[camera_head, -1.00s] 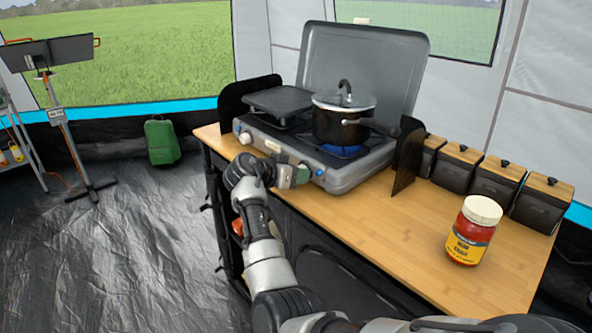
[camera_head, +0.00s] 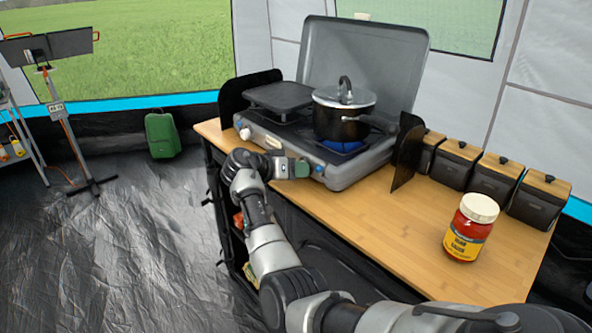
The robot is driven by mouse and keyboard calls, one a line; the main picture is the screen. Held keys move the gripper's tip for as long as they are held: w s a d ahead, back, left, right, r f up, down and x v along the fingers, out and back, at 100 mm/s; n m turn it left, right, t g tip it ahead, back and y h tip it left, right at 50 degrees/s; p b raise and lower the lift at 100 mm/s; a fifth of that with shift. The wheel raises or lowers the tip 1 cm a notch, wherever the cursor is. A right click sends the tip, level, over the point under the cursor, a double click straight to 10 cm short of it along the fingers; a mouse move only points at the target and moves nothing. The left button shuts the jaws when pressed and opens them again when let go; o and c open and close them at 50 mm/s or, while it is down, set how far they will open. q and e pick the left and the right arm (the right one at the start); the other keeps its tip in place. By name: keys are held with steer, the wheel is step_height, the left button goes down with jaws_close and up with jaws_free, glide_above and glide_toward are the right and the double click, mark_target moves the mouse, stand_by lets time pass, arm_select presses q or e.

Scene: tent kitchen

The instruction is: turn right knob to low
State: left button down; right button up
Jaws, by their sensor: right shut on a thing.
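The camp stove (camera_head: 345,178) stands on the wooden counter with its lid up. A blue flame (camera_head: 343,147) burns at the right burner under a black pot (camera_head: 337,125) with a glass lid. The right knob (camera_head: 319,169) is on the stove's front panel, showing a bluish spot beside my fingers and mostly hidden by them. My right gripper (camera_head: 303,168) is shut on the right knob. The knob's exact angle is hard to tell. The left knob (camera_head: 245,133) is pale and clear of the gripper. My left gripper is not in view.
A red jar with a white lid (camera_head: 470,228) stands on the counter (camera_head: 390,228) at right. Several dark canisters with wooden lids (camera_head: 495,181) line the back edge. A dark windscreen panel (camera_head: 407,152) flanks the stove. A green case (camera_head: 162,136) stands on the floor.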

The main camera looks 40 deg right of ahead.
steer(key=o, duration=0.9)
steer(key=shift+w, duration=0.1)
steer(key=shift+a, duration=0.1)
steer(key=v, duration=1)
steer(key=shift+a+b, duration=0.25)
steer(key=shift+b, duration=0.15)
